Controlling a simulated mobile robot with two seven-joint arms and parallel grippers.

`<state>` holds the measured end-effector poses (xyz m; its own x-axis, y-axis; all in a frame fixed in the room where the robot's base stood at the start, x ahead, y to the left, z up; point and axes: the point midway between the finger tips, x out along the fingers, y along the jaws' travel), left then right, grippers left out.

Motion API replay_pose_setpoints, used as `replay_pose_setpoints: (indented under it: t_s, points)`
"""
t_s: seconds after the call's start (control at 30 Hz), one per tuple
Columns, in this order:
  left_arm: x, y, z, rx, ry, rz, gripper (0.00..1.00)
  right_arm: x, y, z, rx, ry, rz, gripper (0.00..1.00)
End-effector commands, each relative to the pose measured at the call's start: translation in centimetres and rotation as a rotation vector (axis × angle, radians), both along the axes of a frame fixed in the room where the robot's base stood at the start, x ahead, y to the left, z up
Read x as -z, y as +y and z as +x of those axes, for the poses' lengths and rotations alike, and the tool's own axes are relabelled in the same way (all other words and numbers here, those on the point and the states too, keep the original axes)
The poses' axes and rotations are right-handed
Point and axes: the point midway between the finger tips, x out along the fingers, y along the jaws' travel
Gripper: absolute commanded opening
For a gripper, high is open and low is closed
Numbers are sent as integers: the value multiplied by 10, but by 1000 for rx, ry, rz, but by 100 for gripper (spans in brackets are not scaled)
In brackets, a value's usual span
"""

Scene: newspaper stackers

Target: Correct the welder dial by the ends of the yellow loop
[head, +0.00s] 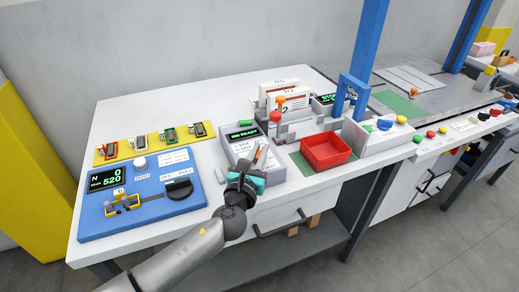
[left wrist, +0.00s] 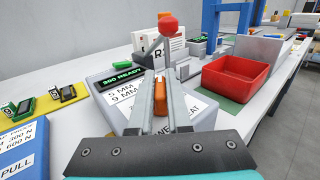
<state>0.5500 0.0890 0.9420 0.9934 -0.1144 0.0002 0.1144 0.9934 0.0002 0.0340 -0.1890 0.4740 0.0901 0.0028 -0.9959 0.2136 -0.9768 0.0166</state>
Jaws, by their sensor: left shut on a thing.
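The welder (head: 240,145) is a light grey box with a green lit display (head: 242,133) and a white printed label (head: 241,150). A narrow orange piece (left wrist: 160,97), seemingly the dial's knob, stands on the welder's top. My left gripper (head: 257,160) is shut on it, with one finger on each side in the left wrist view (left wrist: 160,100). The fingers hide part of the label and the dial's setting. I cannot make out the yellow loop for certain. My right gripper is not in view.
A blue pull tester (head: 150,220) with a lit readout and a small yellow part (head: 123,201) lies left. Yellow plates (head: 152,153) with small devices lie behind it. A red tray (head: 326,152) and a red-ball lever (left wrist: 168,25) stand close to the welder.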

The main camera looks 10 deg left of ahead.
Motion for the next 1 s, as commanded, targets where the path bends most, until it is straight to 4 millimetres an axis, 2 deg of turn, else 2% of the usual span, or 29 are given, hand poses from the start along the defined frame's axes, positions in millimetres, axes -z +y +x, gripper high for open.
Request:
replay_pose_setpoints:
  t_s: [0.27,0.6,1.0]
  points:
    - [0,-2,0,-226,4,-5,0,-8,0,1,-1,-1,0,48]
    - [2,-2,0,-490,3,-3,0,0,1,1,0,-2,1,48]
    - [2,-1,0,-649,2,0,0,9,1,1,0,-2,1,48]
